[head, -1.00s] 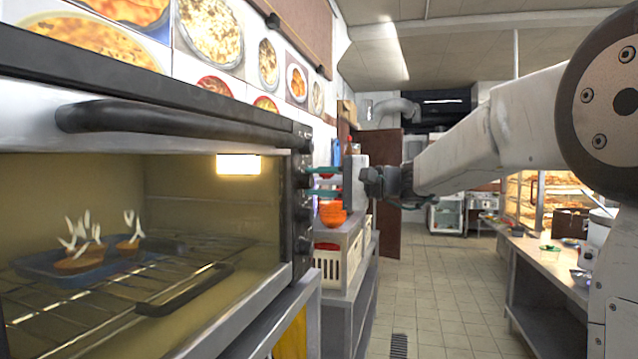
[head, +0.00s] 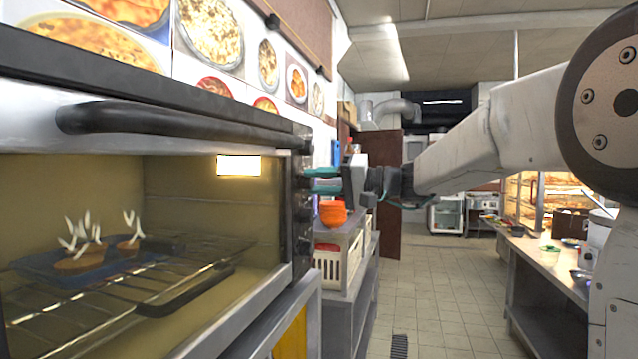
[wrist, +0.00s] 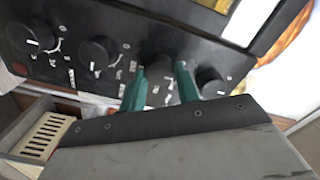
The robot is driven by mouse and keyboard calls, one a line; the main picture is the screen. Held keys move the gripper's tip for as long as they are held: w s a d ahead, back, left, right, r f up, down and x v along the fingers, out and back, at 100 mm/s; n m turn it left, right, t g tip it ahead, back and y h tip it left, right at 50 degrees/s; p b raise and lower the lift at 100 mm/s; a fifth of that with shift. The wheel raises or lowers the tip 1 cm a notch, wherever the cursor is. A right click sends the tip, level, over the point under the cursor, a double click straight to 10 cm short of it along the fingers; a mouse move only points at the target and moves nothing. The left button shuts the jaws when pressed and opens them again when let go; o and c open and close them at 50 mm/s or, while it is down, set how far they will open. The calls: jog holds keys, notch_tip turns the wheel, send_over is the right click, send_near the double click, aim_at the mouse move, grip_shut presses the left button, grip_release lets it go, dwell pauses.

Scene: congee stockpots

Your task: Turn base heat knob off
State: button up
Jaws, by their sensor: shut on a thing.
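The oven's black control panel (wrist: 70,40) carries a column of round black knobs. My gripper (head: 312,181) reaches the panel from the right in the head view. In the wrist view its teal fingers (wrist: 161,84) stand on either side of one knob (wrist: 158,68), shut on it. This knob is second from the right in the wrist row, second from the top in the head view. Neighbouring knobs (wrist: 98,55) and (wrist: 210,82) stand free. The labels are too small to read, so I cannot tell which knob is base heat. The fingers partly hide the held knob.
The oven door (head: 185,118) has a black handle; inside, a blue tray (head: 40,272) holds small pastries on a rack. An orange bowl (head: 333,213) and a cream crate (head: 328,266) sit just beyond the panel. The tiled aisle (head: 432,290) is clear.

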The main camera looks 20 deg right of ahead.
dwell(0.3)
jog(key=o, duration=1)
jog(key=shift+c, duration=0.2)
jog(key=v, duration=0.8)
